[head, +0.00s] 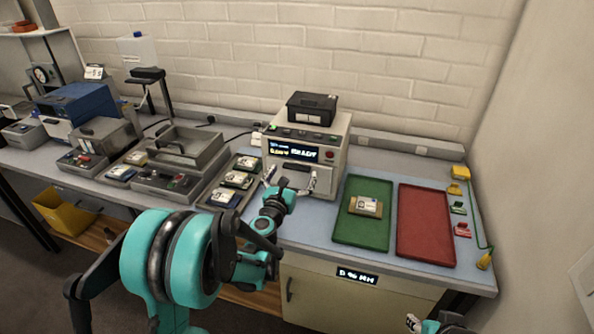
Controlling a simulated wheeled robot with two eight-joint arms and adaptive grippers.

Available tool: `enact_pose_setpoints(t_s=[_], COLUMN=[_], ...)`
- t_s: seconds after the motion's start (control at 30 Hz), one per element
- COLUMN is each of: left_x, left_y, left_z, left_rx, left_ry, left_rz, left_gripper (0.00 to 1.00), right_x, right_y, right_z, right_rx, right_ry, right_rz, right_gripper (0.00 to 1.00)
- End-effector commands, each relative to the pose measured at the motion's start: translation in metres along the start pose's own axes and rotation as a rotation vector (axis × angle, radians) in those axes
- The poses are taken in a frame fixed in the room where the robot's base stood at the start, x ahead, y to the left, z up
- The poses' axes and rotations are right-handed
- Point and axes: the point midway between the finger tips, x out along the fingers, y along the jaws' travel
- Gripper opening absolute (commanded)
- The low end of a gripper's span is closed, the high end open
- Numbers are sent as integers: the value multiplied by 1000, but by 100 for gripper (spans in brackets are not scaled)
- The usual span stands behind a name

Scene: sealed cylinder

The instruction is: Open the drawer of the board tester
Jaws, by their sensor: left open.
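The board tester (338,138) is a beige box with a lit display and a red button, standing at the back of the bench against the wall. Its drawer front seems to be low on the face below the display, with a dark bar (297,166) there; it looks shut, but my gripper partly hides it. My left gripper (293,179) is open in front of this lower face, its fingers spread to either side. I cannot tell whether it touches the drawer. My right gripper (414,322) shows only in part at the bottom edge, away from the tester.
A black box (312,106) sits on the tester. To the right lie a green tray (347,232) with a board (366,206) in it and a red tray (425,232). To the left are a tray of several boards (222,198) and a grey lidded fixture (172,180).

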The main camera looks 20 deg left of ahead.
Motion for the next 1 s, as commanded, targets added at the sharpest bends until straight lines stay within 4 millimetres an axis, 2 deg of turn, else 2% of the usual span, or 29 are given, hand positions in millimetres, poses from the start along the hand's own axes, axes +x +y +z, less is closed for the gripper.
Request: enact_pose_setpoints(t_s=[0.1,0.2,0.53,0.57,0.8,0.83,1.0], left_x=[17,26,31,31,32,32,31], left_y=[0,0,0,0,0,0,0], left_z=[-1,-1,0,0,1,1,1], left_rx=[1,2,3,3,3,3,3], left_ry=[0,0,0,0,0,0,0], left_rz=[-1,-1,-1,-1,-1,-1,-1], left_gripper=[98,98,98,93,30,25,25], right_x=[4,5,6,6,6,6,6], right_y=[0,0,0,0,0,0,0], right_z=[3,4,4,4,4,4,4], right_rx=[0,0,0,0,0,0,0], right_ry=[0,0,0,0,0,0,0], right_rz=[0,0,0,0,0,0,0], right_gripper=[40,40,40,40,40,40,40])
